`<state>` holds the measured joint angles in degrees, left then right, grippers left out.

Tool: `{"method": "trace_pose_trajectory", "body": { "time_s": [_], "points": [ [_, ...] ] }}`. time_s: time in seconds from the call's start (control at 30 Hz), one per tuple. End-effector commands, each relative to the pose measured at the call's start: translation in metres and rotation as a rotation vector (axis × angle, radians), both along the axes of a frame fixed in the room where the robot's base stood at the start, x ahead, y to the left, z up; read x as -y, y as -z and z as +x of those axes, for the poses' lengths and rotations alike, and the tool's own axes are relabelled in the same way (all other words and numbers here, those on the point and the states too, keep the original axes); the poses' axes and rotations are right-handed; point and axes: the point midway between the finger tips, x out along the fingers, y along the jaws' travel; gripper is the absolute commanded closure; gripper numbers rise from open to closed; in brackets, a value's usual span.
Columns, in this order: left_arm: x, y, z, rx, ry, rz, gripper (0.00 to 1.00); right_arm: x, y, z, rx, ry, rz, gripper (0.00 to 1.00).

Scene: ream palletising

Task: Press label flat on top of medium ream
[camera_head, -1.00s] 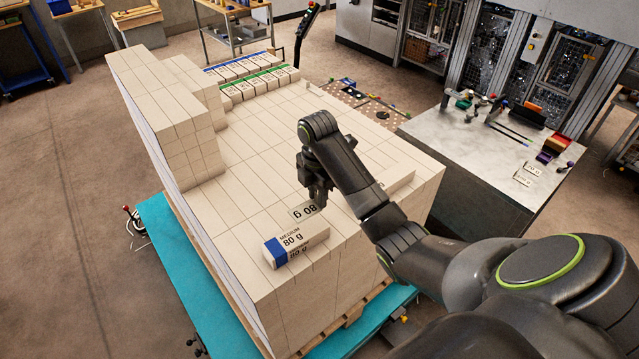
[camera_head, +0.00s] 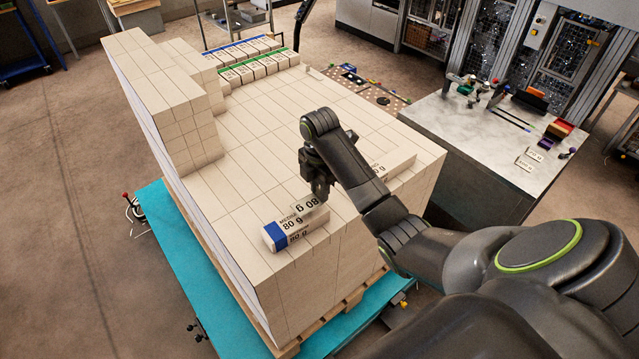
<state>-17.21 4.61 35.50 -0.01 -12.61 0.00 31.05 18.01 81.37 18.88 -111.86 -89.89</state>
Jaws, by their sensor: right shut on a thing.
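The medium ream (camera_head: 284,241), white with a blue end and "MEDIUM 80 g" print, lies on the front part of the big white ream stack (camera_head: 257,163). The label (camera_head: 305,206), a small card reading "80 g" upside down to me, is at my right gripper (camera_head: 318,197). The gripper is shut on the label at its right side. The label overlaps the far upper edge of the medium ream in the picture; whether it touches the ream I cannot tell. The fingertips are small and partly dark. My left gripper is not in view.
Rows of reams with blue (camera_head: 240,47) and green (camera_head: 252,68) ends stand at the stack's back. A taller block of reams (camera_head: 155,95) rises on the left. Another printed ream (camera_head: 398,165) lies right, partly behind my arm. A grey worktable (camera_head: 470,140) with tools and labels stands right.

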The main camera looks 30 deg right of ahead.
Motion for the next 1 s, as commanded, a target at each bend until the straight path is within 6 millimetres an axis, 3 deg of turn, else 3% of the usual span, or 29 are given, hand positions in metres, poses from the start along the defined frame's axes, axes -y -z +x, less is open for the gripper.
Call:
{"method": "trace_pose_trajectory", "body": {
  "time_s": [0.2,1.0],
  "points": [
    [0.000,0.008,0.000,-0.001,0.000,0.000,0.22,0.000,0.016,0.000,0.000,-0.001,0.000,0.96],
    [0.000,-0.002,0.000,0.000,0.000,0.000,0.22,0.000,0.017,0.000,0.000,-0.001,0.000,0.96]
  ]
}}
